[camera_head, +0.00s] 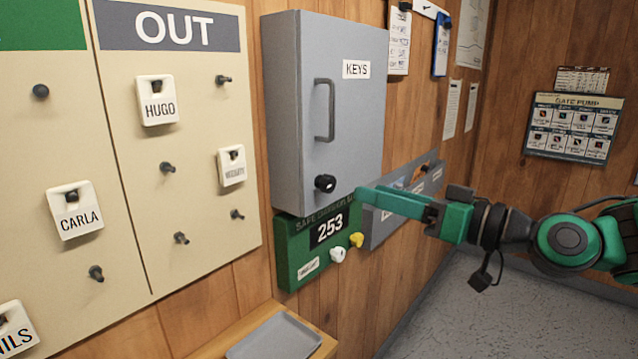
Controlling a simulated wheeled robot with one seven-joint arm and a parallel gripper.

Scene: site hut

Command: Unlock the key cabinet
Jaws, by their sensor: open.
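The grey key cabinet (350,120), labelled KEYS, hangs on the wood wall with its door closed. It has a dark vertical handle (328,110) and a round black lock knob (325,184) near the lower part of the door. My gripper (362,197) reaches in from the right, with its green fingers pointing left at the cabinet's lower right corner. The fingertips are just right of the knob and a little below it. The fingers overlap in this view, and I see nothing between them. I cannot tell whether they touch the cabinet.
A green sign (296,257) reading 253, with white and yellow knobs, is below the cabinet. A grey panel (408,212) is behind my gripper. A cream OUT board (190,130) with name tags on pegs is at left. A grey tray (275,338) lies on a wooden ledge below.

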